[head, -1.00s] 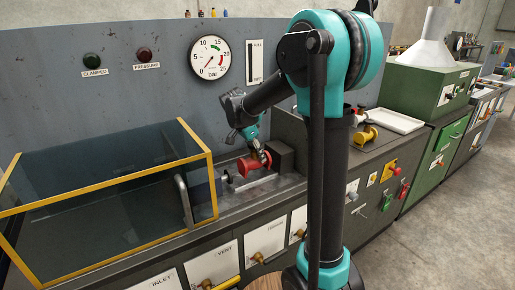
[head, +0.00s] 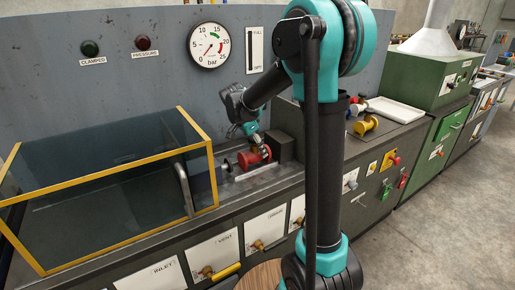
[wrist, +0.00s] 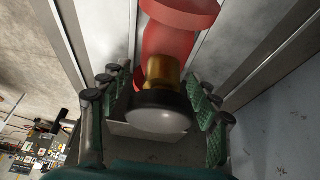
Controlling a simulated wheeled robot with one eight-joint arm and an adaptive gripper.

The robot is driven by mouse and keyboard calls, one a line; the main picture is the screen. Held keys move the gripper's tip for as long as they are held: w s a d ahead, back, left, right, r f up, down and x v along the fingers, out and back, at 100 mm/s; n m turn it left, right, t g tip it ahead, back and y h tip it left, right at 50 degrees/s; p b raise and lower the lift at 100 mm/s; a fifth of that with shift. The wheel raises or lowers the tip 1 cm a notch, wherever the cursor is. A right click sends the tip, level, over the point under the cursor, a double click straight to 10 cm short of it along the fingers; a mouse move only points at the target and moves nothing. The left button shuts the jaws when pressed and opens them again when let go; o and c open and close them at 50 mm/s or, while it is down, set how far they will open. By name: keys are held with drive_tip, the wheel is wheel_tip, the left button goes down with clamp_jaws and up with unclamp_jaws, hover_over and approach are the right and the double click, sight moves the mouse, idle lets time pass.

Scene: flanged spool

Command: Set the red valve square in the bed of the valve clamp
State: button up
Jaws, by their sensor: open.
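The red valve (head: 247,161) lies in the valve clamp at the middle of the bench, beside a dark block. In the wrist view the red valve (wrist: 168,45) shows its red body, a brass neck and a dark-rimmed, pale round cap. My gripper (head: 256,143) is over it, fingers open on either side of the neck and cap. I cannot tell whether the fingers touch it. The clamp bed (wrist: 262,50) shows as pale metal walls on both sides of the red body. The valve's underside is hidden, so I cannot tell how squarely it sits.
A glass case with a yellow frame (head: 110,173) stands left of the clamp, with a grey handle (head: 184,187) at its near right. The dark block (head: 282,147) is right of the valve. A yellow spool (head: 367,126) and white tray (head: 396,111) lie farther right.

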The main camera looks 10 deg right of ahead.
sight(248, 154)
drive_tip(key=v, duration=1.2)
drive_tip(key=shift+s, duration=0.1)
drive_tip(key=shift+s, duration=0.1)
